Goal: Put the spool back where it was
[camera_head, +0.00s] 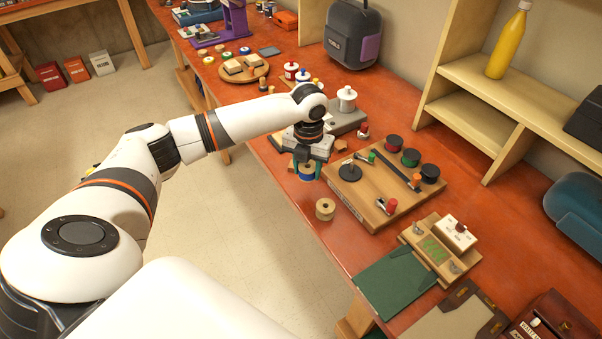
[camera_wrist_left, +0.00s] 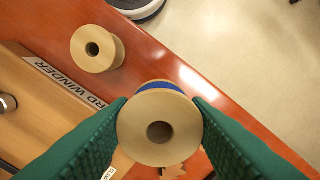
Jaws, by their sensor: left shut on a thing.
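My left gripper (camera_head: 305,172) is shut on a wooden spool with blue thread (camera_head: 306,174), by the table's front edge. In the left wrist view this spool (camera_wrist_left: 159,126) sits upright between the green finger pads, its pale round end with a dark hole facing the camera. Its underside is hidden, so I cannot tell whether it touches the table. A bare-looking wooden spool (camera_head: 325,209) stands apart on the table in front of the winder board (camera_head: 375,212); it also shows in the left wrist view (camera_wrist_left: 97,48). My right gripper is not in view.
The winder board carries a black disc (camera_head: 349,172), dark reels and a red-knobbed crank. A notched wooden block (camera_head: 440,262) and green mat (camera_head: 394,283) lie nearer. A round wooden board (camera_head: 243,72) and a grey speaker-like case (camera_head: 352,35) stand farther back.

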